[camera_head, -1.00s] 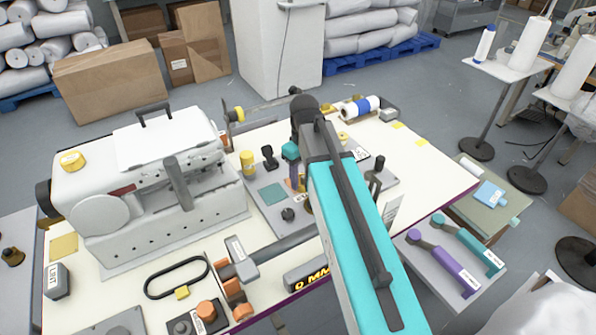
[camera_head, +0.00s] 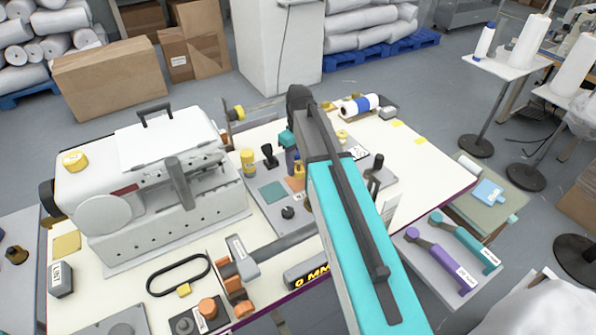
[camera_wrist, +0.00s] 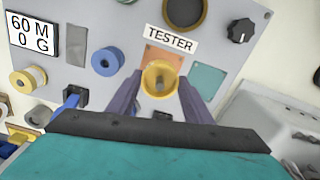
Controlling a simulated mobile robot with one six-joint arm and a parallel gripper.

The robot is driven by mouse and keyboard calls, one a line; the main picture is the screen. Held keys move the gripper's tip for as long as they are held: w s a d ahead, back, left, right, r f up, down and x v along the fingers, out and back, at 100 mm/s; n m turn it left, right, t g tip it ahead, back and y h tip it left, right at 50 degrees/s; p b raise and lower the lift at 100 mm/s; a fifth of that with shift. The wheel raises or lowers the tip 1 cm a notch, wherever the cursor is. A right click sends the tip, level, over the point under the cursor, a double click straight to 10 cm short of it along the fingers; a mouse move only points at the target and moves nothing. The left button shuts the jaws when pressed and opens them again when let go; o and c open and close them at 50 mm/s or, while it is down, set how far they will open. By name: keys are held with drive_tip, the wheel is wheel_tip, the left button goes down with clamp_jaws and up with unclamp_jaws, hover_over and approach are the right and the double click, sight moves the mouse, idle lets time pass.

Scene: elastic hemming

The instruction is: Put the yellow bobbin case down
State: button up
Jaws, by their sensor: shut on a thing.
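In the wrist view my gripper (camera_wrist: 159,97) has its two purple fingers on either side of the yellow bobbin case (camera_wrist: 160,78), shut on it. The case is a round cup with its open mouth facing the camera. It appears over the grey tester panel (camera_wrist: 215,65), near the orange square (camera_wrist: 163,55) and the "TESTER" label (camera_wrist: 170,38). Whether it touches the panel I cannot tell. In the head view my arm partly covers the gripper, above the orange patch (camera_head: 294,183).
In the wrist view a teal square (camera_wrist: 207,80) and a black knob (camera_wrist: 240,32) are to the right. A blue spool (camera_wrist: 107,61) and a yellow-rimmed spool (camera_wrist: 28,80) are to the left. The white sewing machine (camera_head: 140,190) stands left of the panel in the head view.

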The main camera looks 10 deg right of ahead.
sight(299, 171)
drive_tip(key=shift+f, duration=0.15)
drive_tip(key=shift+f+p, duration=0.65)
drive_tip(key=shift+f, duration=0.95)
drive_tip(key=shift+f, duration=0.2)
drive_tip(key=o, duration=1.2)
drive_tip(key=shift+c, duration=0.2)
drive_tip(key=shift+r, duration=0.25)
drive_tip(key=shift+r+b, duration=1.45)
drive_tip(key=shift+r, duration=4.5)
